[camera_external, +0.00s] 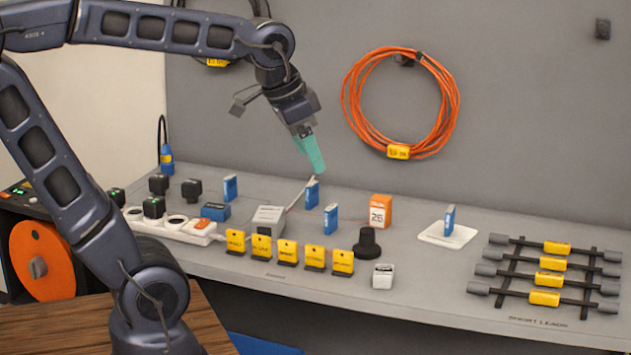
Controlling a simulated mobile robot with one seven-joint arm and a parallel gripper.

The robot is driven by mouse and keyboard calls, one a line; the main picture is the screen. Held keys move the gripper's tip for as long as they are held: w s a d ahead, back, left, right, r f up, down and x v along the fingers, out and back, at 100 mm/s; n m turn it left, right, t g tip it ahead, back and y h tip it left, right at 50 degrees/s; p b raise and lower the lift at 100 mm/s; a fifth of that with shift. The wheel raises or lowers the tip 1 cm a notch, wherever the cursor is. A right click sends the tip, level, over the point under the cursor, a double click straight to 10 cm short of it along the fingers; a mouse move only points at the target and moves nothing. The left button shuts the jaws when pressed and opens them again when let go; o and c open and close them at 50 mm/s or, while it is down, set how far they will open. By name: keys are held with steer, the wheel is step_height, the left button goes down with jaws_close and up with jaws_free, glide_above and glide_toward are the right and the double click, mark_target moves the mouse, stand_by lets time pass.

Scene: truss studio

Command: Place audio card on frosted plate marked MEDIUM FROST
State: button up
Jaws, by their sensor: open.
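Several small blue cards stand upright on the grey bench: one at the left (230,188), one below my gripper (312,193), and one right of that (331,218). Another blue card (449,219) stands on a pale, flat, square plate (437,236) at the right. I cannot read any card label or a MEDIUM FROST marking, so I cannot tell which card is the audio card. My gripper (315,166), with teal fingers, is open and points down, just above the card below it. No gap between the fingers is visible from this side.
An orange box marked 26 (380,211) and a black knob (367,243) stand mid-bench. Yellow tags (288,252) line the front, near a white power strip (180,228). A rack of cables (548,277) lies at right. An orange cable coil (398,152) hangs on the wall.

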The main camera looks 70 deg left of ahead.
steer(key=s+f+n, duration=0.1)
steer(key=s+f, duration=0.1)
steer(key=s, duration=0.4)
steer(key=shift+s+d+f, duration=0.25)
steer(key=shift+s+d, duration=0.05)
steer(key=shift+d, duration=0.1)
